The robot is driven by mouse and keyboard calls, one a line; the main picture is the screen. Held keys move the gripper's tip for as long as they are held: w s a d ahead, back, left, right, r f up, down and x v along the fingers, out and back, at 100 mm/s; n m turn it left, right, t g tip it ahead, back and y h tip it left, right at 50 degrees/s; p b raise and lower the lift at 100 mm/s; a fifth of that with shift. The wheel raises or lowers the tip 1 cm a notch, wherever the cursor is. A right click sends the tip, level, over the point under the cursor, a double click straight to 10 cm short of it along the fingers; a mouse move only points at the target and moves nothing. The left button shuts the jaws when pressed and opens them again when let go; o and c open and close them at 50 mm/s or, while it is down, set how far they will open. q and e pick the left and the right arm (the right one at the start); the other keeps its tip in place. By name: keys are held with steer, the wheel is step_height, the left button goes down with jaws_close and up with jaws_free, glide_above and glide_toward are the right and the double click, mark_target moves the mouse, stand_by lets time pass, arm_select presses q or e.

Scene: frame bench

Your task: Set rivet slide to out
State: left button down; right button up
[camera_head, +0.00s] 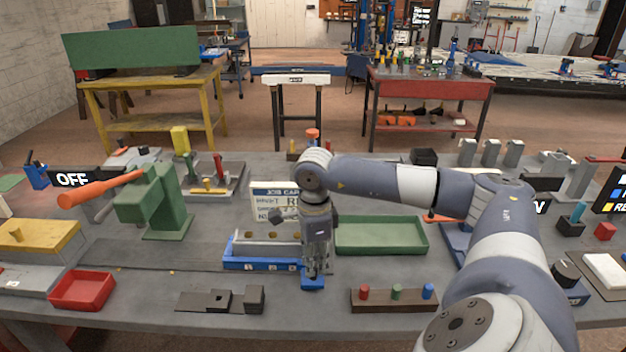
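My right gripper (314,272) points straight down at a small blue block (312,284) near the bench's front middle. Its fingertips are at or just above the block; I cannot tell if they touch it or how far apart they are. The block is at the right front corner of a blue fixture (262,265) with a pale bar along it. The gripper hides the fixture's right end. No label marks the rivet slide, so I cannot tell whether this block is part of it. My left gripper is out of view.
A job card (268,190) stands behind the fixture, partly covered by my arm. A green tray (380,238) lies to the right. In front are a dark rail (190,302) and a peg block (388,305). A green press (160,205) and red tray (82,290) are left.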

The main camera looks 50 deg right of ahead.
steer(key=shift+o, duration=1.2)
steer(key=shift+s+d, duration=0.15)
steer(key=shift+s, duration=0.05)
steer(key=shift+w+r, duration=0.1)
steer(key=shift+r, duration=0.35)
step_height(320, 180, up, 11)
